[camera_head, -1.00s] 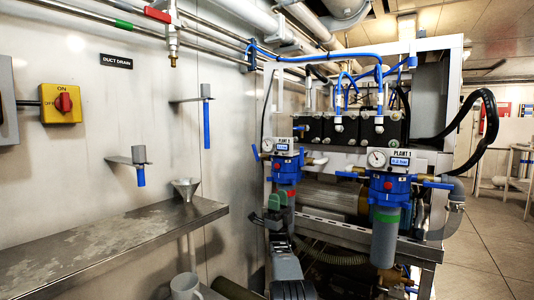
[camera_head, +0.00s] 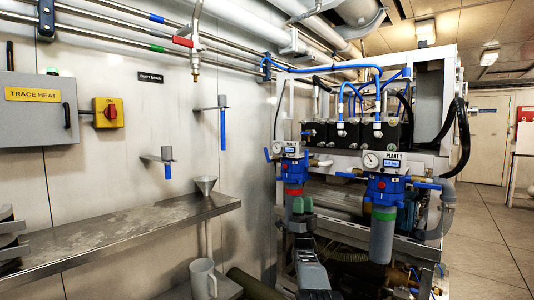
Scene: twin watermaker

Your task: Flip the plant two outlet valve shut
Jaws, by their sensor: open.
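The plant two unit (camera_head: 294,170) is the left of two blue filter housings on the rack, with a gauge and a label (camera_head: 291,144) on top. A blue lever (camera_head: 267,154) stands upright at its left side, and another blue handle (camera_head: 305,134) shows at its upper right. I cannot tell which is the outlet valve.
The plant one unit (camera_head: 383,190) hangs close on the right, with blue levers at both sides. A steel shelf (camera_head: 110,231) with a funnel (camera_head: 205,184) runs along the left wall. A grey mug (camera_head: 203,279) stands below. Open floor (camera_head: 490,250) lies at right.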

